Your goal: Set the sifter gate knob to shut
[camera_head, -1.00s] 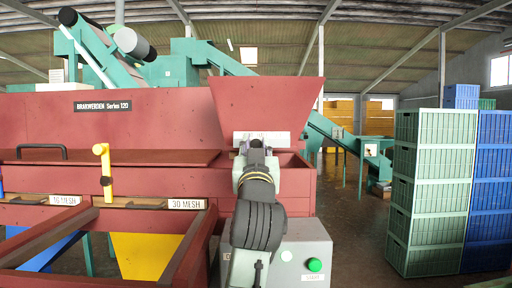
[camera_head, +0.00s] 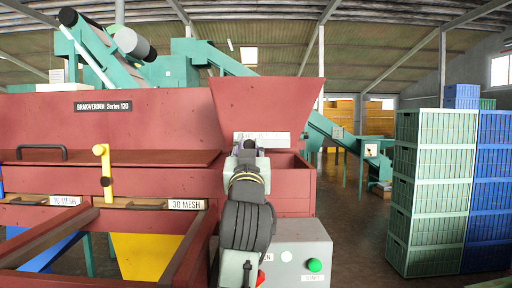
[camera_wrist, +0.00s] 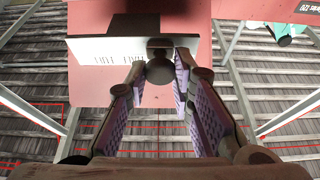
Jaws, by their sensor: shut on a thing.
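The sifter gate knob (camera_wrist: 160,70) is a dark, rounded grip in front of a pale label plate (camera_wrist: 95,48) in the wrist view. My gripper (camera_wrist: 161,78) has its two purple-padded fingers on either side of the knob and is shut on it. In the head view the label plate (camera_head: 276,137) sits on the red machine below the hopper (camera_head: 266,100). There my gripper (camera_head: 249,147) reaches the plate and hides the knob. The plate's lettering is too small to read, so I cannot tell the knob's setting.
A grey control box (camera_head: 302,250) with a green button (camera_head: 314,265) stands right of my arm. A yellow handle (camera_head: 104,170) and a black handle (camera_head: 41,152) are on the machine to the left. Stacked green crates (camera_head: 432,190) stand right, with open floor before them.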

